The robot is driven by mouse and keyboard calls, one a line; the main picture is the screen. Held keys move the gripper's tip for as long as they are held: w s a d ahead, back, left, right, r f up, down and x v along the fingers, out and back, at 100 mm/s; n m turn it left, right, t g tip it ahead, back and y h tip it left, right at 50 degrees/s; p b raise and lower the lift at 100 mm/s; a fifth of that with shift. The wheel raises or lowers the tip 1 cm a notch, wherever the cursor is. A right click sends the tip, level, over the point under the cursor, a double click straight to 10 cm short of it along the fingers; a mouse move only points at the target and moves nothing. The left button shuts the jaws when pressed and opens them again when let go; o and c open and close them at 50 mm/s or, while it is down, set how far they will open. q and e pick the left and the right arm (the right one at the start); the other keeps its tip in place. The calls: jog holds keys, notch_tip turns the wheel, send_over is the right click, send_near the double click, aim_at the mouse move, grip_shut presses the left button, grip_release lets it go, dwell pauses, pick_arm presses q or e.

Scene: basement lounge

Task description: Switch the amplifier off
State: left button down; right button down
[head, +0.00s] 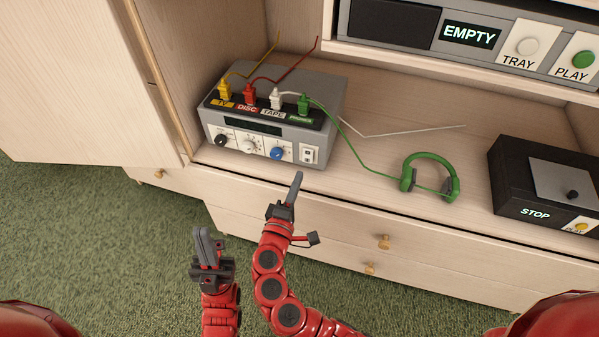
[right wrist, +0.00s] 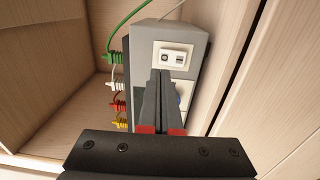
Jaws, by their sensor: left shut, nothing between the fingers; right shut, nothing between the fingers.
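The amplifier (head: 330,100) is a grey box on the open shelf, with a dark display (head: 252,126), three knobs and a white rocker switch (head: 309,154) at the right end of its front. The switch also shows in the right wrist view (right wrist: 174,56), just beyond the fingertips. My right gripper (head: 297,177) is shut and empty, its fingertips slightly below and in front of the switch. In the right wrist view its fingers (right wrist: 160,75) cover part of the front. I cannot tell whether they touch it. My left gripper (head: 205,238) is shut and empty, lower left, away from the amplifier.
Yellow, red, white and green plugs (head: 304,104) stand on the amplifier's top. Green headphones (head: 430,178) lie on the shelf to the right, wired to the green plug. A black player (head: 520,190) reads STOP. A grey unit above shows EMPTY (head: 469,35). An open cabinet door (head: 80,90) stands left.

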jog(key=v, duration=0.6)
jog(key=shift+r, duration=0.5)
jog(key=shift+s+a, duration=0.1)
jog(key=shift+s, duration=0.05)
